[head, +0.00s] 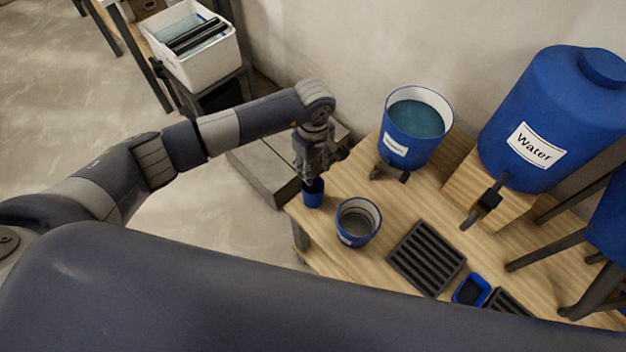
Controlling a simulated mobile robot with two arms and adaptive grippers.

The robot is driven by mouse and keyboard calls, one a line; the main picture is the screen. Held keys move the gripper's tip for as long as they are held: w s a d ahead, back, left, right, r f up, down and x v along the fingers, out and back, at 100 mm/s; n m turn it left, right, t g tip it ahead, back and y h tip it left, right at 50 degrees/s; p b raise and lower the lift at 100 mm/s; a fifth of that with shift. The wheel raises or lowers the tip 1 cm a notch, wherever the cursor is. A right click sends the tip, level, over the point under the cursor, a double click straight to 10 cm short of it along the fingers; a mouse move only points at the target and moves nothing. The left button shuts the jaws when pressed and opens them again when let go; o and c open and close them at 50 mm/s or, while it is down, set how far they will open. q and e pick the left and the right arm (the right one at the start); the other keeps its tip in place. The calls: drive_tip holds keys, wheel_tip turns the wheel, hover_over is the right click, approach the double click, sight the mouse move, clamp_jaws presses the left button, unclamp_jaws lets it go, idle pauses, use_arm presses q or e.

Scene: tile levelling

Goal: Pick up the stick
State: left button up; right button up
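I cannot make out a stick in the head view. My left gripper (311,172) points down at the left end of the wooden table, right over a small blue cup (313,195). Its fingers are small and dark and overlap the cup's top, so I cannot tell whether they are open, shut or holding something. The cup's opening is hidden behind the gripper. My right gripper is not in view.
On the wooden table (376,262) stand a small blue-and-white bucket (357,224), a larger bucket of bluish liquid (416,120), a dark slatted tray (427,258) and a blue tray (471,291). A water barrel (560,115) stands right. A white bin (205,62) is back left.

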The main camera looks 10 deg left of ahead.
use_arm(q)
drive_tip(key=shift+f, duration=0.65)
clamp_jaws()
